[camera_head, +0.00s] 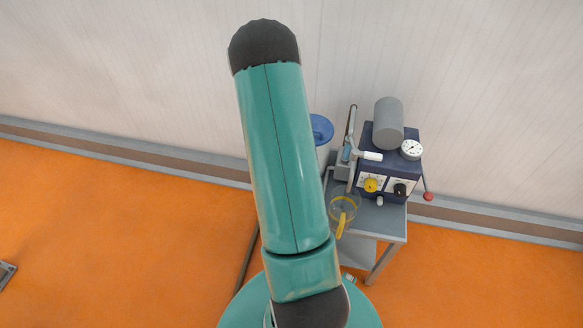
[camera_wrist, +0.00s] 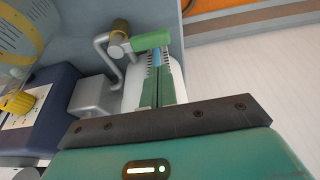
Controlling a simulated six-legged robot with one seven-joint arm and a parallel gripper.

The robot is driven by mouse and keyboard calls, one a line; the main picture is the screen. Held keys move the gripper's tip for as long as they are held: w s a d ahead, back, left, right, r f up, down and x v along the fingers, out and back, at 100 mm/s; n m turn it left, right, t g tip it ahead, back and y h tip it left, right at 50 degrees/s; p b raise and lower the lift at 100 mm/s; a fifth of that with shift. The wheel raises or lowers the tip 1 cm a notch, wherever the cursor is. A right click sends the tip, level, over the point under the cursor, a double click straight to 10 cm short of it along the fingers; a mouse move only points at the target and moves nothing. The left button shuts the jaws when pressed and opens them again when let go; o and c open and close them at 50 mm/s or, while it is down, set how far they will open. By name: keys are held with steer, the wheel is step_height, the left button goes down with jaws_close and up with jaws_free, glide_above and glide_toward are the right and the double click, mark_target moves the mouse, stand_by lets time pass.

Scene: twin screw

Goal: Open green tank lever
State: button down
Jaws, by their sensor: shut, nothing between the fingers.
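A green bar-shaped handle (camera_wrist: 150,41) shows in the wrist view, beside a brownish cap on a bent grey pipe. It looks like the lever. My gripper (camera_wrist: 158,58) is shut and empty, its two green fingers side by side. Its tips look very close to the green handle; I cannot tell whether they touch. I cannot make out a green tank in either view. In the head view my own arm covers the middle, and neither the gripper nor the green handle can be made out.
A navy control box (camera_head: 390,153) with a gauge, knobs and a grey cylinder stands on a small grey table (camera_head: 393,222). A glass beaker (camera_head: 343,207) sits at its front left. A blue-topped container (camera_head: 320,128) is behind my arm. Open orange floor lies left.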

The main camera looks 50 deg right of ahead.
steer(key=x, duration=0.6)
steer(key=shift+d, duration=0.1)
